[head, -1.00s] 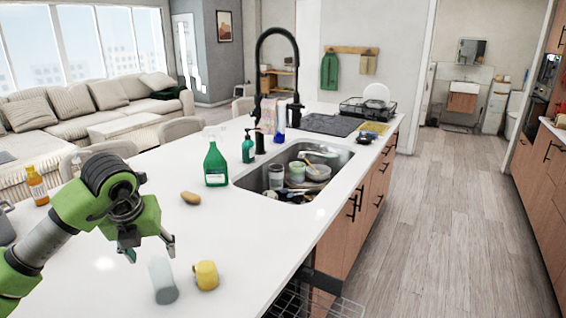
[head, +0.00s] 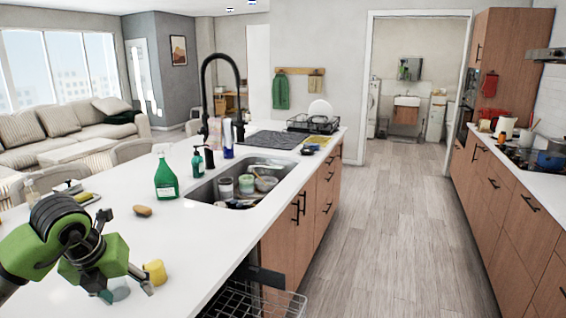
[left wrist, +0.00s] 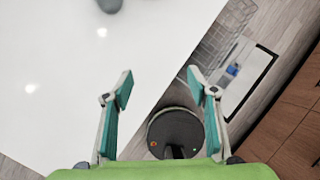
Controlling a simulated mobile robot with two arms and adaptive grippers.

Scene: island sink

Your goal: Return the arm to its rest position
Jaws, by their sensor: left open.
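My left arm comes in at the lower left of the head view. Its green and black left gripper (head: 128,292) is over the near part of the white island counter, with its fingers apart. In the left wrist view the teal-padded fingers of the gripper (left wrist: 160,85) are spread and nothing is between them. A yellow mug (head: 155,271) stands just beyond the right finger. My right gripper is not in view.
The white counter (head: 200,237) has a brown potato-like item (head: 142,210) and a green spray bottle (head: 166,178). The sink (head: 238,188) holds several dishes. An open dishwasher rack (head: 250,300) is below the counter's right edge. The wooden floor (head: 400,230) is clear.

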